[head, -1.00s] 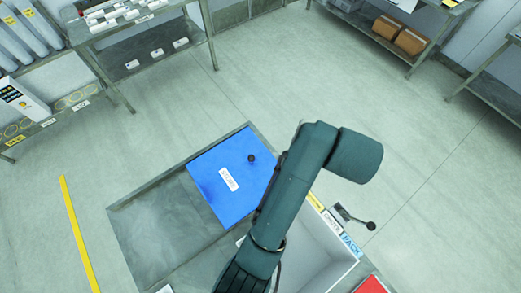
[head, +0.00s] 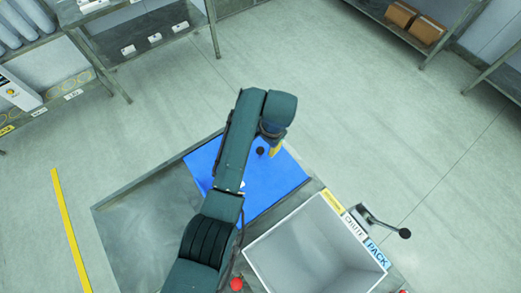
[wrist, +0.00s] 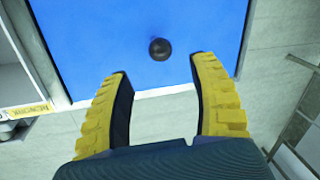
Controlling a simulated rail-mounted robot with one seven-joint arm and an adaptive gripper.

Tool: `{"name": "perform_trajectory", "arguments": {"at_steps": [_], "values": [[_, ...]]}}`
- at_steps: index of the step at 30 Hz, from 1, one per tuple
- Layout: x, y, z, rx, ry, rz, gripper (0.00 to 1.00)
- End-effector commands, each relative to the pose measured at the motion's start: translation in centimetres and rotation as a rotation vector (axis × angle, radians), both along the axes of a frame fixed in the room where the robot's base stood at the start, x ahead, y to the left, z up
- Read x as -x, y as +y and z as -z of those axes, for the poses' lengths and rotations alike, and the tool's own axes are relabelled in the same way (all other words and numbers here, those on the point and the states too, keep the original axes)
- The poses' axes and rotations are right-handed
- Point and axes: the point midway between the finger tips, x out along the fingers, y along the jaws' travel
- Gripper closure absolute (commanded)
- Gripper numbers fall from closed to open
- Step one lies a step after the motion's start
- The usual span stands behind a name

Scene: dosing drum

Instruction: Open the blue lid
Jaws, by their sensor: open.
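The blue lid (head: 279,178) lies flat on the metal bench, partly hidden by my arm in the head view. Its black round knob (head: 261,151) sits near the lid's far edge. In the wrist view the blue lid (wrist: 110,45) fills the upper part, and the knob (wrist: 160,49) is just beyond the fingertips, about centred between them. My gripper (wrist: 157,72) has its two yellow fingers apart and empty. In the head view my gripper (head: 276,148) shows only partly, close beside the knob. I cannot tell its exact height above the lid.
A grey open chute bin (head: 315,250) stands right of the lid, with labels along its edge. A lever with a black ball (head: 404,233) sticks out beyond it. A red button (head: 236,284) is near the bin. The bare bench top (head: 150,215) is clear at left.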

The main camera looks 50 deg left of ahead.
Motion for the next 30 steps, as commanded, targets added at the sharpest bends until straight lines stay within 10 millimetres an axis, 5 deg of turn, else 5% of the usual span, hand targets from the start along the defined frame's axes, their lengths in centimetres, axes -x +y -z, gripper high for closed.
{"name": "perform_trajectory", "arguments": {"at_steps": [9, 21, 30], "values": [[0.1, 1.3, 6.8, 0.001, 0.001, 0.0, 0.39], [0.1, 1.6, 8.0, 0.0, -0.001, 0.0, 0.39], [0.1, 1.5, 8.0, 0.0, -0.001, 0.001, 0.94]]}}
